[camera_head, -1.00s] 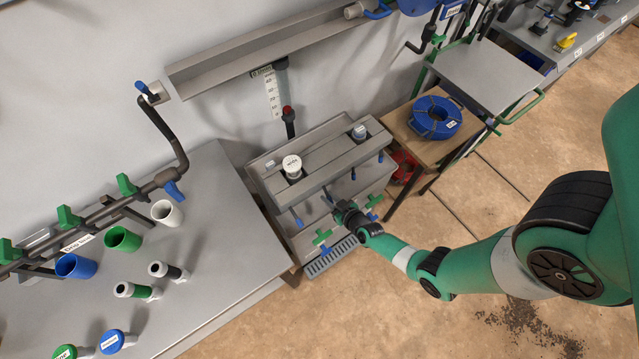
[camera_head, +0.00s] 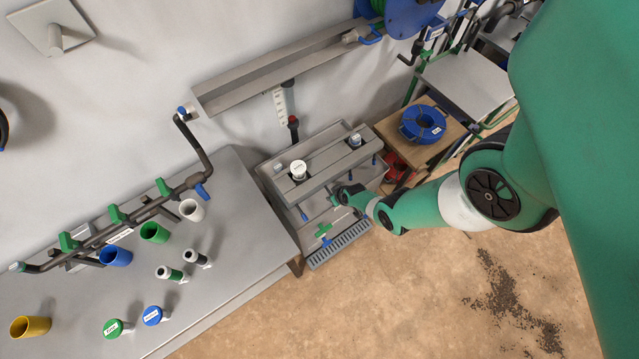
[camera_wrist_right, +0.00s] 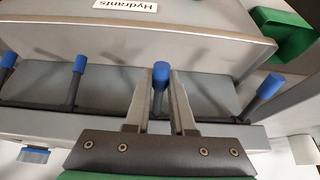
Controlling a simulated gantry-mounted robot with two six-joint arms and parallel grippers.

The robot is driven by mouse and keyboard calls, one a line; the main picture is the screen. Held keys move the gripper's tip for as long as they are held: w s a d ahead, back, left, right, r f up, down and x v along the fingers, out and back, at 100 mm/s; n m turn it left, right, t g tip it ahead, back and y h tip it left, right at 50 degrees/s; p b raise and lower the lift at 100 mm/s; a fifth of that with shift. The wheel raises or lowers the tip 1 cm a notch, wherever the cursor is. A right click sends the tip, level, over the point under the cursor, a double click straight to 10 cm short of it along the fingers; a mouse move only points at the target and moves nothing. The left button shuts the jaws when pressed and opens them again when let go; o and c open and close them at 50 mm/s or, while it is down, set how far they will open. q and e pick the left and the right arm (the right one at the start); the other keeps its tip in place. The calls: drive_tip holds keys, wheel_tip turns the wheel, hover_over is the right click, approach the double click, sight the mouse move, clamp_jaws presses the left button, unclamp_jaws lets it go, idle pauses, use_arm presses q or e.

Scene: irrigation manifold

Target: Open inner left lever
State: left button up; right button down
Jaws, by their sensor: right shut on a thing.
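In the right wrist view my right gripper (camera_wrist_right: 159,88) has one finger on each side of a dark lever with a blue tip (camera_wrist_right: 161,72) and is shut on it. It is the third blue-tipped lever from the left in that view. Two more levers stand left of it, one in the middle left (camera_wrist_right: 79,66) and one at the edge (camera_wrist_right: 9,60). Another leans to the right (camera_wrist_right: 270,87). In the head view my right gripper (camera_head: 337,194) is at the front of the grey manifold unit (camera_head: 325,166), hiding the gripped lever. My left gripper is not in view.
A green cross-shaped handle (camera_head: 323,231) and a grey grate (camera_head: 340,245) lie below the gripper. A grey bench (camera_head: 225,250) with coloured cups stands left. A wooden stand with a blue coil (camera_head: 423,124) stands right.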

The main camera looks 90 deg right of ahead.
drive_tip(key=shift+r, duration=0.15)
drive_tip(key=c, duration=0.8)
unclamp_jaws()
drive_tip(key=shift+o, duration=0.2)
drive_tip(key=p+v, duration=0.8)
drive_tip(key=v, duration=0.3)
drive_tip(key=shift+r, duration=0.25)
drive_tip(key=shift+a, duration=0.15)
